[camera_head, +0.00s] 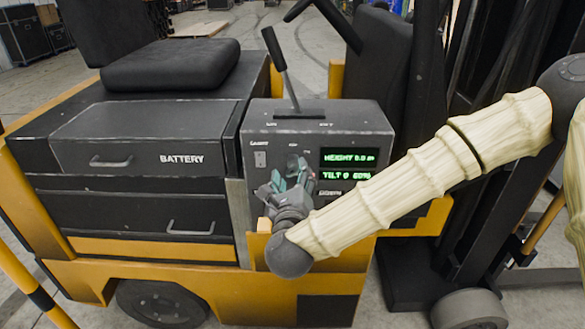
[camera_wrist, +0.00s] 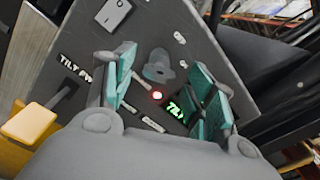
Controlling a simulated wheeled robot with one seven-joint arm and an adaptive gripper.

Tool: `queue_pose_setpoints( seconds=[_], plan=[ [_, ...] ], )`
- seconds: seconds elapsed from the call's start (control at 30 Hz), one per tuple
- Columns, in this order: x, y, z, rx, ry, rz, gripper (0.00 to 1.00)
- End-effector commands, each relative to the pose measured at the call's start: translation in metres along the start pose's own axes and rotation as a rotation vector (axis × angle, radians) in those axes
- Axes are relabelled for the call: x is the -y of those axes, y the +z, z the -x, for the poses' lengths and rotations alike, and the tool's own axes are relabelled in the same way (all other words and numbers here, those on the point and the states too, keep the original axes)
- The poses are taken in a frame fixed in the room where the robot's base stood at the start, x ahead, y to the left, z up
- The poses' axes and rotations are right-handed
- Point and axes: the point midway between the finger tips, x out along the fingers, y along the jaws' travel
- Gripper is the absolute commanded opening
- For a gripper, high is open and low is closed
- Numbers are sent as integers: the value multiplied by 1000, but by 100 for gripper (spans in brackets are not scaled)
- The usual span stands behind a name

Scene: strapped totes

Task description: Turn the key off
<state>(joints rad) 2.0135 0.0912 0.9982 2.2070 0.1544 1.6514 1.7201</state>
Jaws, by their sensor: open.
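The control panel (camera_head: 350,125) is a dark grey box on the side of a yellow and black forklift. A grey key (camera_wrist: 158,66) stands out from the panel face in the wrist view, between and beyond my fingertips. Its exact turn angle is hard to tell. My gripper (camera_head: 289,178) is in front of the panel, left of the green displays, and largely hides the key area in the head view. In the wrist view my gripper (camera_wrist: 165,86) has its two teal-padded fingers apart, one on each side of the key, with nothing visibly clamped. Contact cannot be told.
Green displays (camera_head: 348,166) read height and tilt. A switch (camera_head: 260,159) sits left of the key area. A lever (camera_head: 281,68) rises from the panel top. Battery drawers (camera_head: 140,140) are at left, the mast at right.

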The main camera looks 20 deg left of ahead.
Motion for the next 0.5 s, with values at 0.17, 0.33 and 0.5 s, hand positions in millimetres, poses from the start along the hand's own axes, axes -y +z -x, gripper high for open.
queue_pose_setpoints(
  seconds=[0.17,0.33,0.5],
  plan=[
    [0,0,-18,0,-1,0,55],
    [0,0,-24,-1,1,0,55],
    [-1,-1,-25,-1,1,0,55]
  ],
)
